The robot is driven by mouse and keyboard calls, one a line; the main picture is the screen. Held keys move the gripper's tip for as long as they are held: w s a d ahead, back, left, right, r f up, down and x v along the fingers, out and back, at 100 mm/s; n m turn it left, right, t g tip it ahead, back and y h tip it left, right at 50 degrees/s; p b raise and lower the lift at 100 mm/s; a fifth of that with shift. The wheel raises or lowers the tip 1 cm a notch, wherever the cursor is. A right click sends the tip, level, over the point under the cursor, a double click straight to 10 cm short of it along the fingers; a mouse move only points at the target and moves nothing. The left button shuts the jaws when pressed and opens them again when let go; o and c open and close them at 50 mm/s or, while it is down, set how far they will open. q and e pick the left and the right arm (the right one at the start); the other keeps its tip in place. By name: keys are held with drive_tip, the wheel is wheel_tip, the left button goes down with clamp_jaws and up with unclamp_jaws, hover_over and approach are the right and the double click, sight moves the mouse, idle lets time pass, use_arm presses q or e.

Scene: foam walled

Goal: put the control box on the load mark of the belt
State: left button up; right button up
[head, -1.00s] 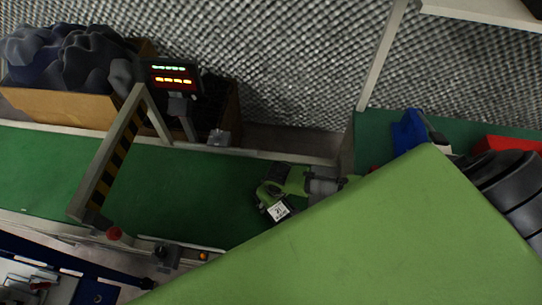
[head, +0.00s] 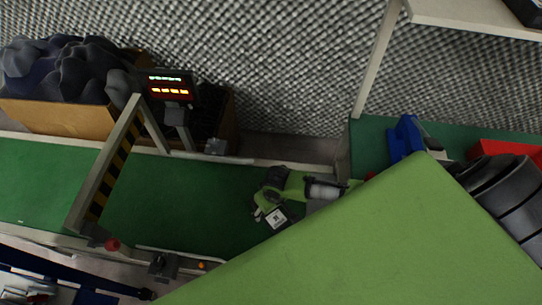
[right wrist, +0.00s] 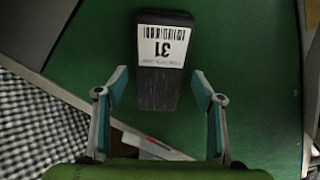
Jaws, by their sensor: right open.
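The control box is black with a white label reading 31 and a barcode. It lies on the green belt (head: 160,195) in the head view (head: 276,218), and shows at the top middle of the right wrist view (right wrist: 160,88). My right gripper (right wrist: 160,80) is open, its two teal-padded fingers on either side of the box's near end, with gaps on both sides. In the head view the right gripper's green wrist (head: 295,186) is over the belt beside the box. I cannot make out a load mark; my green arm hides part of the belt. My left gripper is not in view.
A striped gate frame (head: 105,165) spans the belt at left, with a lit display (head: 168,86) behind it. A red button (head: 112,244) sits on the near rail. A cardboard box of dark bags (head: 65,118) stands behind. Blue (head: 405,138) and red (head: 500,148) items lie at right.

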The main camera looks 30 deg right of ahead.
sight(272, 214)
wheel_tip(272, 214, up, 10)
drive_tip(key=s+p, duration=0.1)
drive_tip(key=shift+s+f, duration=0.2)
drive_tip(key=shift+s, duration=0.05)
